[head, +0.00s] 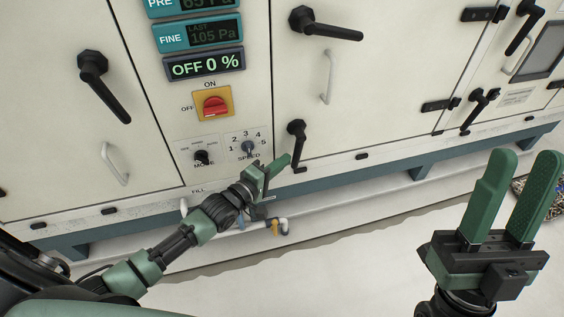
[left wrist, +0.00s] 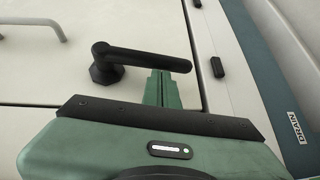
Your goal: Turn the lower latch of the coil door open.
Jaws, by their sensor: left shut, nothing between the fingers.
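The lower latch (head: 297,130) is a black lever on a round hub at the lower left corner of a cream door (head: 390,80). Its handle hangs down. In the left wrist view the same latch (left wrist: 105,65) shows its hub at left and its handle reaching right. My left gripper (head: 284,160) is shut and empty, its tips just left of the handle's lower part. In the left wrist view its fingertips (left wrist: 160,74) lie right beside the handle; I cannot tell whether they touch. My right gripper (head: 527,156) is open and empty, away from the cabinet at lower right.
An upper latch (head: 325,25) on the same door has its handle pointing right, above a pale pull handle (head: 328,77). A red switch (head: 213,105) and selector knobs sit to the left. A pipe with a yellow valve (head: 277,228) runs below the cabinet. The floor in front looks clear.

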